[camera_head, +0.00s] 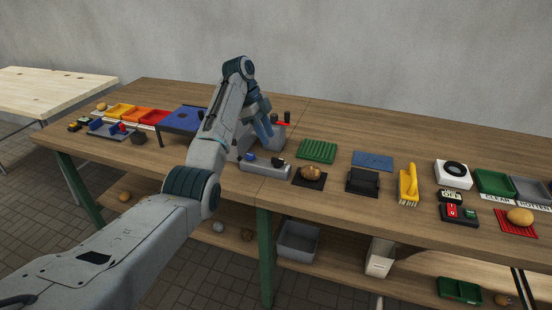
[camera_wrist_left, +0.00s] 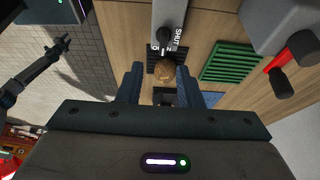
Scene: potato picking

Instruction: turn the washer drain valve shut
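A low grey block (camera_head: 265,170) with a blue knob and a black knob lies left of the potato. A red lever (camera_head: 282,123) sits on a grey housing behind my left arm; in the left wrist view this red lever (camera_wrist_left: 286,60) is at the right. I cannot tell which is the drain valve. My left gripper (camera_head: 264,125) is near the grey housing, its fingers (camera_wrist_left: 164,88) apart and empty. A dark arm with a small tip (camera_wrist_left: 62,42) shows at the left.
A potato (camera_head: 311,172) lies on a black mat right of the grey block. A green ribbed rack (camera_head: 317,151) is behind it. A blue mat (camera_head: 372,160), a black holder (camera_head: 362,181) and a yellow brush (camera_head: 408,186) stand farther right. My arm hides part of the table.

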